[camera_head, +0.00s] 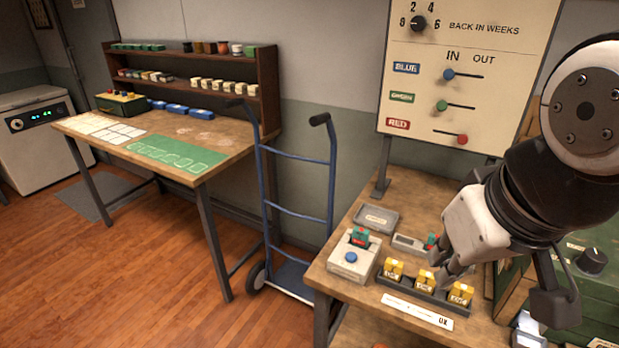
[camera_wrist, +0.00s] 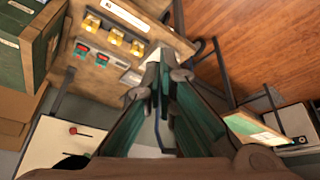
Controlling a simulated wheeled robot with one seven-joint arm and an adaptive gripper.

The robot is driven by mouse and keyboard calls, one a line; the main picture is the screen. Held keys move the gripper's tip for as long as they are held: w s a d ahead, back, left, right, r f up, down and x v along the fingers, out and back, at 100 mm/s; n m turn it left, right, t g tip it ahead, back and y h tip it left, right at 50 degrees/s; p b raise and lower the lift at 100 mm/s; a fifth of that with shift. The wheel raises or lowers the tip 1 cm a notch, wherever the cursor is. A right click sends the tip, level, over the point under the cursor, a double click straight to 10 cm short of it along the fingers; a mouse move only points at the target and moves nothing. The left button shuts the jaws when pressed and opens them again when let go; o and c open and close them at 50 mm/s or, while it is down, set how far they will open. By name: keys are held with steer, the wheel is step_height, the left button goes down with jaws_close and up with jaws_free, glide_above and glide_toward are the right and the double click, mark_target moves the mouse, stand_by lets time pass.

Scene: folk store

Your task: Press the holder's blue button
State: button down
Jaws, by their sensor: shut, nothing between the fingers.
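The holder (camera_head: 342,268) is a pale box on the right-hand workbench in the head view. Its round blue button (camera_head: 351,258) faces up on the near part of its top. A green and red piece (camera_head: 360,238) stands at its back. My gripper (camera_head: 446,278) is shut and empty, pointing down to the right of the holder, apart from it, over the yellow blocks' row. In the wrist view my closed fingers (camera_wrist: 163,76) cover the middle, and I cannot make out the button there.
Yellow blocks (camera_head: 424,281) stand in a dark rack (camera_head: 444,297) beside the holder. A grey tray (camera_head: 376,219) lies behind it. A board with sliders (camera_head: 456,70) rises at the bench's back. A blue hand truck (camera_head: 296,212) stands left; a green machine (camera_head: 590,265) is right.

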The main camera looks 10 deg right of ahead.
steer(key=w+d+f+n+g+h+p, duration=0.1)
steer(key=w+d+n+g+h, duration=0.2)
steer(key=w, duration=0.7)
steer(key=n+t+h+p, duration=0.3)
steer(key=n+h, duration=0.2)
steer(key=n, duration=0.7)
glide_above(353, 258)
step_height(353, 258, down, 19)
steer(key=shift+f+b, duration=1.85)
steer(key=shift+f, duration=2.5)
steer(key=shift+f, duration=0.4)
